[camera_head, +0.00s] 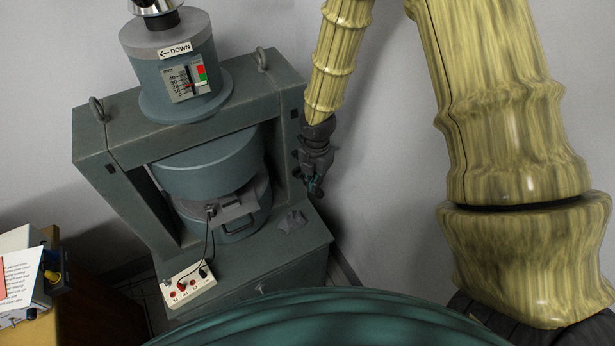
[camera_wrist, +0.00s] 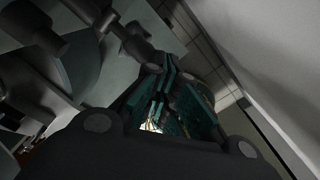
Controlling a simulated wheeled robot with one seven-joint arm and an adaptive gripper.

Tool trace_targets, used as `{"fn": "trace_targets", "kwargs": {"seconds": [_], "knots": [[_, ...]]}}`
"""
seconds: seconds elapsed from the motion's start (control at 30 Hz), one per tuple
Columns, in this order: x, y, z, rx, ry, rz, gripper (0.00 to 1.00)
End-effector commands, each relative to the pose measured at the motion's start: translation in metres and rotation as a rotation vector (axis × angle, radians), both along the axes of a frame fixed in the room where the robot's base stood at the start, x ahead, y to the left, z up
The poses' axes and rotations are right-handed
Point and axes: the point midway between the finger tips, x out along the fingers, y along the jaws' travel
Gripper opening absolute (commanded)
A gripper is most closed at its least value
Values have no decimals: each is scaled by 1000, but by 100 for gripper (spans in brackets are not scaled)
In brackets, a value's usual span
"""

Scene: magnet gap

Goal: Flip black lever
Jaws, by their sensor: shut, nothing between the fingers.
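The tall grey-green magnet machine (camera_head: 110,143) stands left of centre in the head view. I cannot tell whether this loop is the black lever. My gripper (camera_head: 314,190) hangs beside the machine's right post, pointing down, apart from the loop. In the wrist view my gripper (camera_wrist: 164,74) shows teal fingers, shut with nothing held. Dark, unclear parts (camera_wrist: 35,28) lie at upper left there, and I cannot name them.
A white panel (camera_head: 188,289) with red and black sockets and cables sits on the machine's base. A grey pointed piece (camera_head: 291,222) lies right of the gap. A wooden table (camera_head: 95,318) with a paper stands at left. The wall is close on the right.

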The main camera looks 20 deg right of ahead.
Motion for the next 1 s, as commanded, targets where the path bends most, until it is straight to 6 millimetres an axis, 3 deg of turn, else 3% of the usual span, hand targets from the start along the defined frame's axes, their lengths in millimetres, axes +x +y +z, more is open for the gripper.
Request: {"fn": "trace_targets", "kwargs": {"seconds": [1.0], "knots": [[0,0,-40,0,0,-1,0]]}}
